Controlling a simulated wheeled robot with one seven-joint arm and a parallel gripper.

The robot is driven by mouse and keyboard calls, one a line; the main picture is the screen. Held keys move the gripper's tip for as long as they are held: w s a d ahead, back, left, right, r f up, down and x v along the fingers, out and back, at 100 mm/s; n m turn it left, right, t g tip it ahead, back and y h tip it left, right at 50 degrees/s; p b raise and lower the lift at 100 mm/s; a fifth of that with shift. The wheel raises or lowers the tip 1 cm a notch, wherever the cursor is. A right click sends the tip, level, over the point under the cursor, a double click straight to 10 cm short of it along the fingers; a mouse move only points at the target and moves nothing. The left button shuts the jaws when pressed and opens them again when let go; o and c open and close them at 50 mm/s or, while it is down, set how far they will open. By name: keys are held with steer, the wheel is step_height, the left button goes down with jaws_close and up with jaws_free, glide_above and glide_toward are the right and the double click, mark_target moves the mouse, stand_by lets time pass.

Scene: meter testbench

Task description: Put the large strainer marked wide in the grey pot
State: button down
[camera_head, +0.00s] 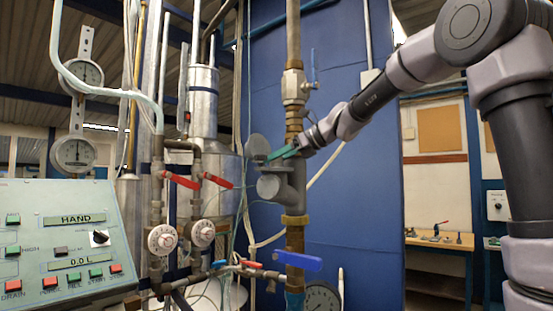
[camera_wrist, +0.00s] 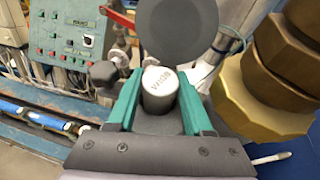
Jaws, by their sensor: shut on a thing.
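The large strainer (camera_wrist: 160,88) is a pale grey cylinder with "WIDE" on its end, which faces the wrist camera. My gripper (camera_wrist: 159,82) has green fingers and is shut on it, one finger on each side. In the head view my gripper (camera_head: 277,154) is at the top of the grey pot (camera_head: 272,187), which sits on the vertical brass pipe. A round grey lid (camera_head: 257,146) stands open behind the fingers; it also shows in the wrist view (camera_wrist: 177,28). The strainer's lower part is hidden, so I cannot tell how deep it sits in the pot.
The brass pipe (camera_head: 294,107) with a blue-handled valve (camera_head: 298,86) rises close beside my gripper. Another blue lever (camera_head: 298,260) is below. Red-handled valves (camera_head: 181,181) and a control panel (camera_head: 68,243) are to the left. A blue panel (camera_head: 355,230) stands behind.

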steer(key=shift+f, duration=0.65)
steer(key=shift+c, duration=2.1)
jaws_free()
steer(key=shift+o, duration=1)
steer(key=shift+f, duration=0.15)
